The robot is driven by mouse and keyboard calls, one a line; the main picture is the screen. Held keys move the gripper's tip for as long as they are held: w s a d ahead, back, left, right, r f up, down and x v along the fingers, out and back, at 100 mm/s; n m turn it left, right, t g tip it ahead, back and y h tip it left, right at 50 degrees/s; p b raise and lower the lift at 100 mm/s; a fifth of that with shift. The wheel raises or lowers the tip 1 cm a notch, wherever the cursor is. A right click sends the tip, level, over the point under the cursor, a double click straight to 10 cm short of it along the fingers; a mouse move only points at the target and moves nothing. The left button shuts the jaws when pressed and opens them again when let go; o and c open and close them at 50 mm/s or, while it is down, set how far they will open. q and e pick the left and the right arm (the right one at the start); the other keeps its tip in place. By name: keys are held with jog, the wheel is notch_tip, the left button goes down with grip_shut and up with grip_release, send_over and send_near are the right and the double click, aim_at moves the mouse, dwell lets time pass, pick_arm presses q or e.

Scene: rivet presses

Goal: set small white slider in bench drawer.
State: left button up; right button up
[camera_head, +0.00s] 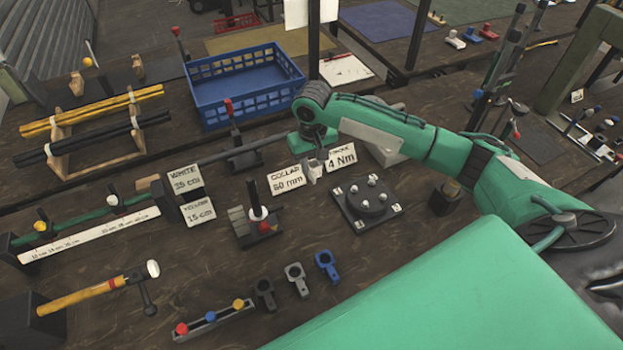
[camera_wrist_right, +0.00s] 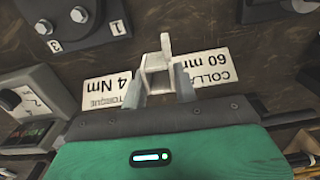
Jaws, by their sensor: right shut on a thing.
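My right gripper (camera_head: 313,168) hangs over the middle of the bench, between the "COLLAR 60 mm" and "TORQUE 4 Nm" cards. It is shut on a small white piece, which looks like the white slider (camera_wrist_right: 157,62). In the right wrist view its two grey fingers (camera_wrist_right: 159,88) stand on either side of the piece, whose narrow end sticks out past the tips. In the head view the piece is small and its contact with the bench cannot be told. I cannot pick out the bench drawer in either view. My left gripper is not in view.
A round bolted plate (camera_head: 368,203) stands just right of the gripper, and a post stand (camera_head: 258,215) left of it. A blue crate (camera_head: 243,88) is behind. Several tall tools (camera_head: 497,75) stand at the back right.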

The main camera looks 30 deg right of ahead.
aim_at(313, 188)
jog(key=shift+f, duration=3.45)
jog(key=o, duration=1)
jog(key=shift+f, duration=0.1)
jog(key=shift+o, duration=0.2)
